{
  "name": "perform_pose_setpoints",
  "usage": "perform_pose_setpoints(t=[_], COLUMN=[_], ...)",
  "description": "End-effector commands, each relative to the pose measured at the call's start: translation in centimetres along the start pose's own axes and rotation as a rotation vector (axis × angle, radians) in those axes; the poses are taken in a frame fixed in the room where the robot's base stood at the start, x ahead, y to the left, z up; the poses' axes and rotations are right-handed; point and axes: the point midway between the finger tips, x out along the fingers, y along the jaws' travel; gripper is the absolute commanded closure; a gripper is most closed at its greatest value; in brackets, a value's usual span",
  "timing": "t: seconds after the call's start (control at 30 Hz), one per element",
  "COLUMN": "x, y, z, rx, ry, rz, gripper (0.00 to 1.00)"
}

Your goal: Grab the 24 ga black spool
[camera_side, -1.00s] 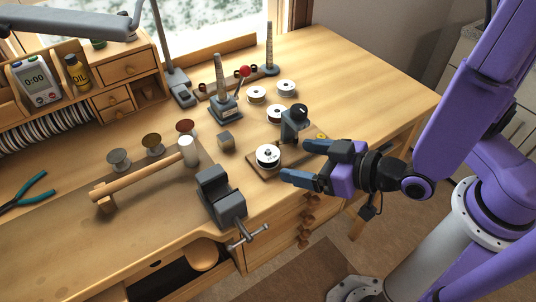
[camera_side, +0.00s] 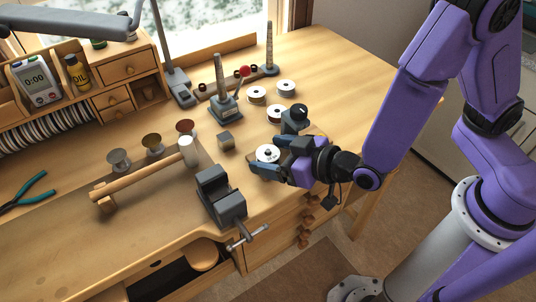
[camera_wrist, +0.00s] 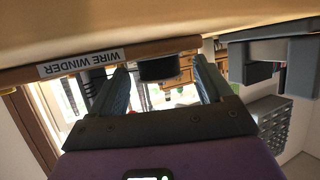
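A spool with a white top (camera_side: 267,153) sits on the wire winder's wooden base near the table's front edge. In the wrist view its black side (camera_wrist: 160,69) shows; no gauge marking is readable. My gripper (camera_side: 268,157) is low at the spool, with one finger on its near side and one on its far side. In the wrist view my gripper (camera_wrist: 160,80) is open, the spool shows between the fingertips, and a gap is visible on each side. More white-topped spools (camera_side: 286,87), (camera_side: 257,94), (camera_side: 276,113) stand farther back.
The winder's grey block with a black knob (camera_side: 295,118) stands close behind my gripper. Its WIRE WINDER label (camera_wrist: 80,62) shows in the wrist view. The back right tabletop is clear.

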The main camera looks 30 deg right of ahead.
Motion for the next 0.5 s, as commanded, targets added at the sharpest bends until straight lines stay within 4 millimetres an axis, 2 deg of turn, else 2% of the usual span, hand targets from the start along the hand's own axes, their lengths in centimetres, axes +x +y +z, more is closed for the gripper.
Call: perform_pose_setpoints(t=[0.03, 0.1, 0.17, 0.5], x=[-0.02, -0.03, -0.03, -0.08], y=[-0.01, -0.01, -0.02, -0.03], z=[0.00, 0.01, 0.01, -0.11], rx=[0.000, 0.000, 0.000, 0.000], ry=[0.000, 0.000, 0.000, 0.000], rz=[0.000, 0.000, 0.000, -0.001], gripper=[0.38, 0.61, 0.79, 0.80])
